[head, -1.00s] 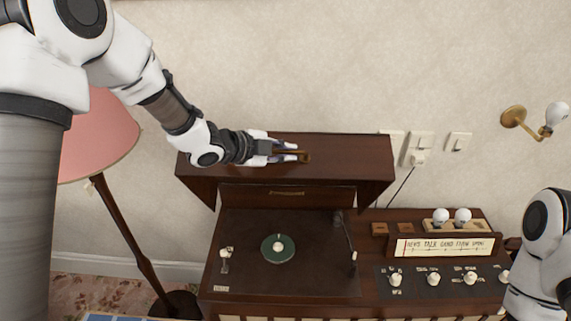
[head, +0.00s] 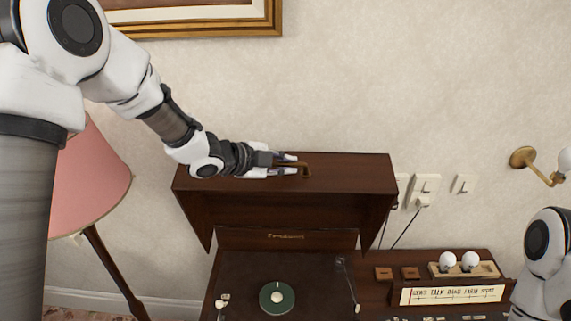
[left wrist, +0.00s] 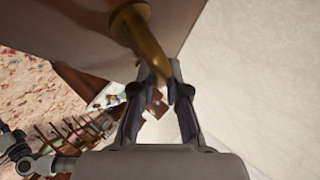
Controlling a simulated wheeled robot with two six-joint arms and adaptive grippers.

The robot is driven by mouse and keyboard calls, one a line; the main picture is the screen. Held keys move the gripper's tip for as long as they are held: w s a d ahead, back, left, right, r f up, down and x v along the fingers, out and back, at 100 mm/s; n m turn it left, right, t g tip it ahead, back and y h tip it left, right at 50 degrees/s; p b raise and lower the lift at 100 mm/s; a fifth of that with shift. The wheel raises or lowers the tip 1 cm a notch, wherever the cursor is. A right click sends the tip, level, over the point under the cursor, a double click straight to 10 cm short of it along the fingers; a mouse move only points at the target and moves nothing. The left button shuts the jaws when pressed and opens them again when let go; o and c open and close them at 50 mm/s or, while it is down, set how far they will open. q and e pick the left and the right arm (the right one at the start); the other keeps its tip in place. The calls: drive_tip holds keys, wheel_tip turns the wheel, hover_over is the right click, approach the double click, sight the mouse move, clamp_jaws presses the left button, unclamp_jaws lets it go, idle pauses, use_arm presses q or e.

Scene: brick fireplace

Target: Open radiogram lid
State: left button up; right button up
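The radiogram's dark wood lid (head: 240,205) is raised above the deck, which holds a green turntable (head: 277,298). Its side panels point down and a gap shows beneath it. A brass handle (head: 307,168) sits on the lid's upper face, and the handle also shows in the left wrist view (left wrist: 143,40). My left gripper (head: 294,166) is at the handle, reaching in from the left. In the left wrist view, my left fingers (left wrist: 165,78) close around the handle's end. My right arm shows at the right edge; its gripper is out of frame.
A pink floor lamp (head: 90,180) stands left of the radiogram. The wall behind carries switches with a plug (head: 423,188), a brass wall lamp (head: 535,165) and a gilt picture frame (head: 210,28). Bulbs (head: 458,261) and a dial strip (head: 450,295) are on the right.

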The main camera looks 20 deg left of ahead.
use_arm(q)
drive_tip(key=shift+o, duration=1.2)
drive_tip(key=shift+w, duration=0.1)
drive_tip(key=v, duration=1.2)
drive_tip(key=shift+a+f, duration=0.1)
